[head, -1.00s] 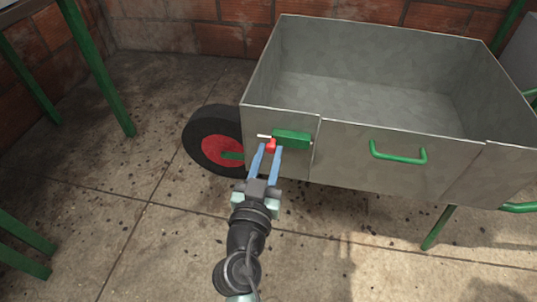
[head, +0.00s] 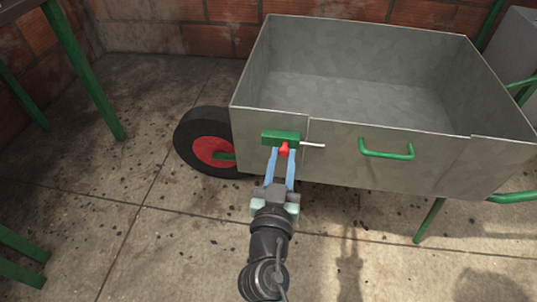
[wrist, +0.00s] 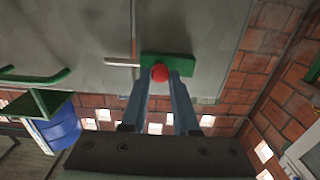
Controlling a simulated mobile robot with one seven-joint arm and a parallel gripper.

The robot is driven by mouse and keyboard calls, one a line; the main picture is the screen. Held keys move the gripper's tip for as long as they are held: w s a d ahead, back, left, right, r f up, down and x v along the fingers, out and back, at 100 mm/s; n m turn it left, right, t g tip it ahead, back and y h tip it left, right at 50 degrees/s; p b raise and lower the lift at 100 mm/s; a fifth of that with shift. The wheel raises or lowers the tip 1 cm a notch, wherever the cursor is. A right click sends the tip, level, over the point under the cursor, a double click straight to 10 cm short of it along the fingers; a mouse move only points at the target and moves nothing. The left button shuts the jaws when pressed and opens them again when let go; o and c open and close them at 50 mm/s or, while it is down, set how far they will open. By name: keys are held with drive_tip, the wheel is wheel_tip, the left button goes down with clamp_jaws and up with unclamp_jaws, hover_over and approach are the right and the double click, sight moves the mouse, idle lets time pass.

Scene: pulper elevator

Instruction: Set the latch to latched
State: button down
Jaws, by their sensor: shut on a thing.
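The latch is a green block (head: 280,138) on the front of a grey metal cart body (head: 245,140), left of a panel seam. A pale metal bolt (head: 313,145) sticks out of its right end and reaches across the seam. A red knob (head: 284,150) sits at the block's lower edge, right of its middle. My gripper (head: 284,154) is shut on the red knob, its two blue fingers at either side. In the wrist view the knob (wrist: 160,73) shows between the fingertips, below the green block (wrist: 178,65), with the bolt (wrist: 122,62) pointing left.
A green handle (head: 386,152) is on the panel right of the latch. A black wheel with a red hub (head: 211,151) stands at the cart's left. Green legs (head: 85,70) of a stand are at the far left. Tiled floor in front is open.

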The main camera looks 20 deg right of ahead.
drive_tip(key=c, duration=0.7)
unclamp_jaws()
drive_tip(key=shift+s+d, duration=0.2)
drive_tip(key=shift+d, duration=0.05)
drive_tip(key=shift+o, duration=0.2)
drive_tip(key=shift+a, duration=0.15)
drive_tip(key=shift+s+a, duration=0.2)
drive_tip(key=shift+s, duration=0.05)
drive_tip(key=b+v, duration=0.1)
drive_tip(key=v, duration=1.1)
